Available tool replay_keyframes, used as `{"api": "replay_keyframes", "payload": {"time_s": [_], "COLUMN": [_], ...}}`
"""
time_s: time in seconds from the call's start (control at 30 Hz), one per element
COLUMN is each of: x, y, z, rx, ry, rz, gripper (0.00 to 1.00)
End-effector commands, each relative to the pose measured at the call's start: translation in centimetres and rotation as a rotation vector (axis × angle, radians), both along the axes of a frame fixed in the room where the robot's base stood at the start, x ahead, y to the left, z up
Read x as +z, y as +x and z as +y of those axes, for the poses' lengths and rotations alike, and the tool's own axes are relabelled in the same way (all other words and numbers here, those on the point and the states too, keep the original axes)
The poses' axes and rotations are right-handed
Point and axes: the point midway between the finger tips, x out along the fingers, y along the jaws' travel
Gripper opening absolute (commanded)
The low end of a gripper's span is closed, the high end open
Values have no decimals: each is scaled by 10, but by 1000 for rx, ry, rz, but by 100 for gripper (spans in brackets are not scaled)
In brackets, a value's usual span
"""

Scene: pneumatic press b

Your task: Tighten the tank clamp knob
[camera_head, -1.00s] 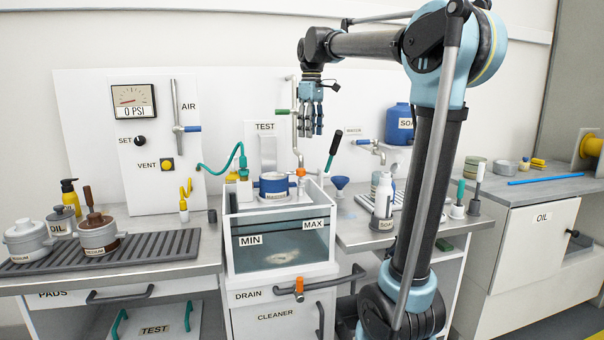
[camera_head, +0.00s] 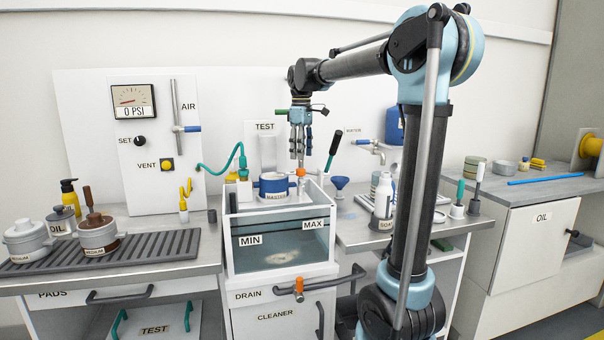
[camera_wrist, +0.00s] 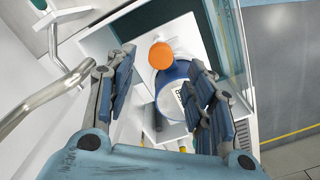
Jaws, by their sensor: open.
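The orange tank clamp knob (camera_head: 300,172) stands at the right of the blue round cylinder (camera_head: 275,184) on the tank's top. My gripper (camera_head: 300,157) points down just above the knob, with its fingers spread. In the wrist view the knob (camera_wrist: 162,55) shows between the two open fingers (camera_wrist: 161,60), nearer the left finger's tip. The blue cylinder (camera_wrist: 175,80) lies below and beyond it. I cannot tell from the pictures whether a finger touches the knob.
The glass-walled tank (camera_head: 280,232) stands in front. A silver faucet pipe (camera_wrist: 50,95) is close to the left finger in the wrist view. A teal hose (camera_head: 222,168) is left.

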Motion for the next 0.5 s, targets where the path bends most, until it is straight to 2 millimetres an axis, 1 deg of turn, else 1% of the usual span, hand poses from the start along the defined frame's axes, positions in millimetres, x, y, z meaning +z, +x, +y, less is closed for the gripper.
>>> {"api": "replay_keyframes", "payload": {"time_s": [0.03, 0.1, 0.3, 0.5], "x": [-9, -21, -51, -70], "y": [0, 0, 0, 0], "z": [0, 0, 0, 0], "rx": [0, 0, 0, 0], "ry": [0, 0, 0, 0], "rz": [0, 0, 0, 0], "gripper": [49, 49, 49, 49]}}
